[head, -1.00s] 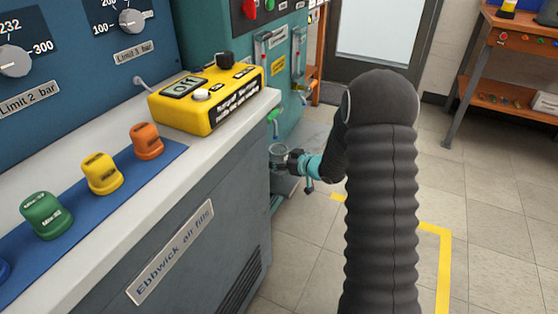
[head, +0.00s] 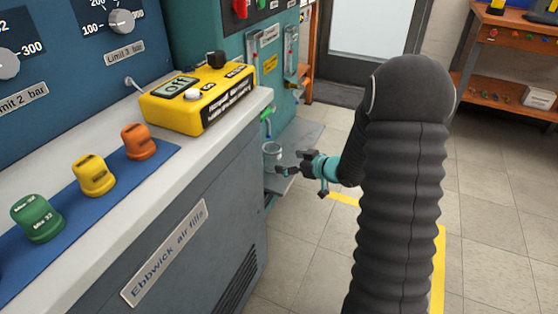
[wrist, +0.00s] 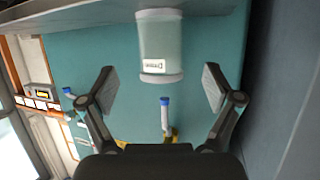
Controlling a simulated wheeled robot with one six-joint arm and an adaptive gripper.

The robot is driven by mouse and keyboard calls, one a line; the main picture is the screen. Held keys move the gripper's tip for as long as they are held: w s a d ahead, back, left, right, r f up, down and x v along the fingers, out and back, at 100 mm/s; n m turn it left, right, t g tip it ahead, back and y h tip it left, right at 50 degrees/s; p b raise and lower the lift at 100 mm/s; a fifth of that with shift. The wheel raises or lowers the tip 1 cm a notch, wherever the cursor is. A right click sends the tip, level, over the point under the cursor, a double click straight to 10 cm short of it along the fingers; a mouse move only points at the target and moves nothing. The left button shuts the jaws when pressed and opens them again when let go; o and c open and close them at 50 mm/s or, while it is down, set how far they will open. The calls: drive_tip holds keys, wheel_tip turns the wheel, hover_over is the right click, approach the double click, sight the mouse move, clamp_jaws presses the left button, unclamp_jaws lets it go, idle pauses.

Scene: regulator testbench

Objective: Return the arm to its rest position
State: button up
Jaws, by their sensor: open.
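My gripper (head: 288,172) is at the end of my black sleeved arm, beside the front corner of the bench. Its teal wrist part shows and its jaws point left in the head view. In the wrist view my gripper (wrist: 160,88) has its two fingers spread wide with nothing between them. A clear cup with a small label (wrist: 160,48) is ahead of the fingers and apart from them. In the head view the cup (head: 272,155) stands on a grey shelf just beyond the fingertips.
The grey bench (head: 190,240) with its white top is close on the left. It carries a yellow meter box (head: 205,95) and coloured caps (head: 95,175). The teal cabinet (head: 205,35) is behind the cup. Tiled floor (head: 490,200) is open on the right.

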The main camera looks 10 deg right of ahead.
drive_tip(key=shift+v, duration=2)
